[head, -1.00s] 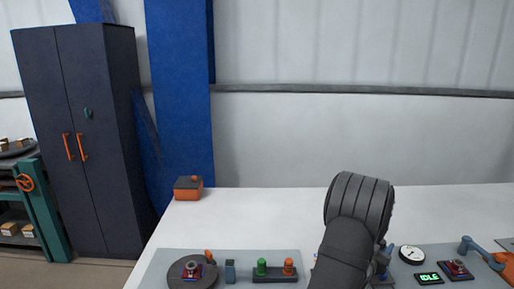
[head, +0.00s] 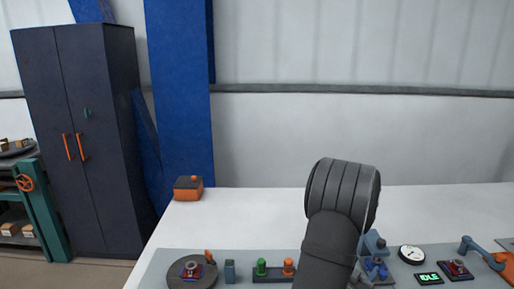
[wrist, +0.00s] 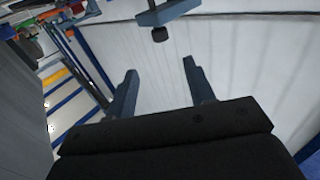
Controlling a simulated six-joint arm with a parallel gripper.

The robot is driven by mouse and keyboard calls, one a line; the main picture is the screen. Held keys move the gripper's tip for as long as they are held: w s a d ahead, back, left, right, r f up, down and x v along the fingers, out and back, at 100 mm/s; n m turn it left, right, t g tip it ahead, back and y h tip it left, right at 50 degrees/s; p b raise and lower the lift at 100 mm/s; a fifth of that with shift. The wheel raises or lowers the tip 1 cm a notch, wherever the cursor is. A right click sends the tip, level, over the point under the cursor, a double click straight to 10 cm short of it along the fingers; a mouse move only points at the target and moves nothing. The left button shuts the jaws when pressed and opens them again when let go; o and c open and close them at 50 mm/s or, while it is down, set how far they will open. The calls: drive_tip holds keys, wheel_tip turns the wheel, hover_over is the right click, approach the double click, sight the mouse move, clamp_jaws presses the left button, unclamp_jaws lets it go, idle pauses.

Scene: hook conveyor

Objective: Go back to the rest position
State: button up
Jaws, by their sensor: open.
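My gripper (wrist: 160,82) shows in the wrist view with its two blue-grey fingers spread apart and nothing between them. Beyond the fingers is the pale wall, tilted in this view. In the head view my dark arm rises over the right-middle part of the bench (head: 270,215); the gripper itself cannot be made out there.
A grey mat on the bench holds a round turntable (head: 178,275), a green and orange button box (head: 272,273), a dial gauge (head: 411,254) and a display reading IDLE (head: 429,279). An orange-and-dark box (head: 188,188) stands at the back left. The back of the bench is mostly clear.

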sight(381, 242)
drive_tip(key=x, duration=1.5)
drive_tip(key=shift+s+a+r, duration=0.2)
drive_tip(key=shift+r, duration=0.4)
drive_tip(key=shift+s+a+r, duration=0.15)
drive_tip(key=shift+r, duration=0.45)
drive_tip(key=v, duration=1.7)
drive_tip(key=w+d+n+g+y, duration=0.1)
drive_tip(key=w+d+n+y, duration=0.2)
drive_tip(key=w, duration=0.4)
drive_tip(key=w+d+r+n+g+y, duration=0.1)
drive_tip(key=w+d+n+y, duration=0.2)
drive_tip(key=w+n, duration=0.2)
drive_tip(key=shift+w+d+r+n+g, duration=0.2)
drive_tip(key=shift+w+r+n+g, duration=0.1)
drive_tip(key=shift+w, duration=1.45)
